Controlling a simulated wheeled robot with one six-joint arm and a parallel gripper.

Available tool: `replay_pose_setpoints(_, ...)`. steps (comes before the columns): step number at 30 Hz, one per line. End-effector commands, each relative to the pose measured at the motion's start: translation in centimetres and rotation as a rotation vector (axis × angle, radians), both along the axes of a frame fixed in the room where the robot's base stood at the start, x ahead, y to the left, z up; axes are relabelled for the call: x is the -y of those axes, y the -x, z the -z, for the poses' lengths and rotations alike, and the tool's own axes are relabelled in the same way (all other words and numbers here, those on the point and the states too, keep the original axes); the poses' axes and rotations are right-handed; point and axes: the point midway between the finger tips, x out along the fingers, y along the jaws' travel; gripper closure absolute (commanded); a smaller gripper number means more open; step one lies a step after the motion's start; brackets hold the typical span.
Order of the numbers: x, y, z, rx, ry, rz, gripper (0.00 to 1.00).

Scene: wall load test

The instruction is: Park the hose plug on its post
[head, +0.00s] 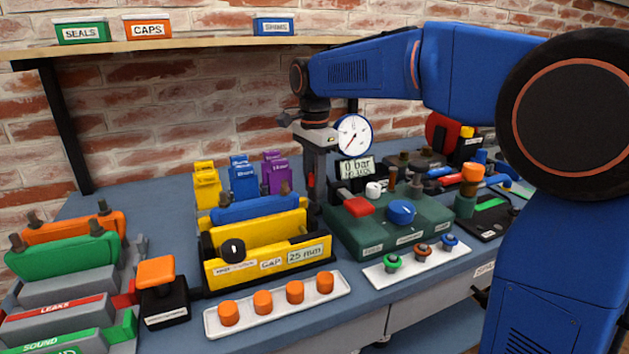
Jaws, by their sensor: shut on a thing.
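My gripper (313,190) points down at the back left corner of the dark green test box (385,234). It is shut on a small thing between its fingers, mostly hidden. A bit of red and black shows at the fingertips. I cannot tell clearly whether this is the hose plug. The box carries a red button (357,207), a blue knob (401,212) and a round white-faced gauge (353,136) above a display reading 0 bar. Short brown posts (392,178) stand toward the back of the box; I cannot tell which is the plug's post.
A yellow gap fixture (265,257) with a blue block stands just left of the box. White trays with orange caps (340,291) and coloured ringed plugs (376,272) lie in front. Yellow, blue and purple blocks stand behind. A shelf (200,42) runs along the brick wall.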

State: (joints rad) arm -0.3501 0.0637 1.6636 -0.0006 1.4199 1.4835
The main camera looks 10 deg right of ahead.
Motion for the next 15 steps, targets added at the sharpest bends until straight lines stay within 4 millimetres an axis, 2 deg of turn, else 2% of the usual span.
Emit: replay_pose_setpoints(15, 0.0, 0.0, 0.6, 0.001, 0.0, 0.0, 0.99)
